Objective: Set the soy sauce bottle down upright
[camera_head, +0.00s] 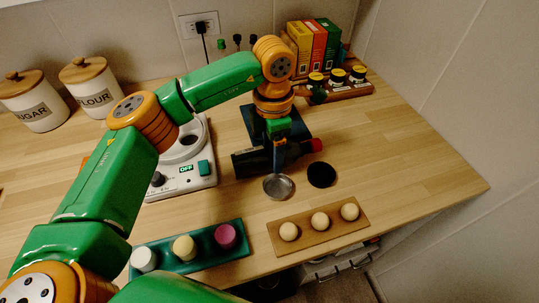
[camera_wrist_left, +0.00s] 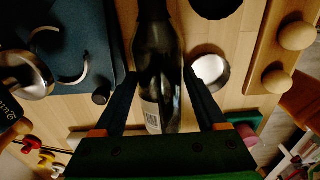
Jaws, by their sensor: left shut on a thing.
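The soy sauce bottle (camera_head: 252,162) is dark with a red cap and lies on its side, cap to the right, in the head view. I cannot tell whether it touches the counter. My left gripper (camera_head: 278,160) reaches down over its middle and is shut on it. In the left wrist view the dark glass bottle (camera_wrist_left: 158,50) with a pale barcode label sits between the fingers of the left gripper (camera_wrist_left: 160,80). A black round disc (camera_head: 321,175) lies just right of the bottle. My right gripper is not in view.
A small metal dish (camera_head: 278,187) sits close in front of the bottle. A wooden block with balls (camera_head: 318,222) and a green tray (camera_head: 190,262) line the front edge. A white scale (camera_head: 185,175) stands left, a dark blue stand (camera_head: 300,122) behind. The right counter is clear.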

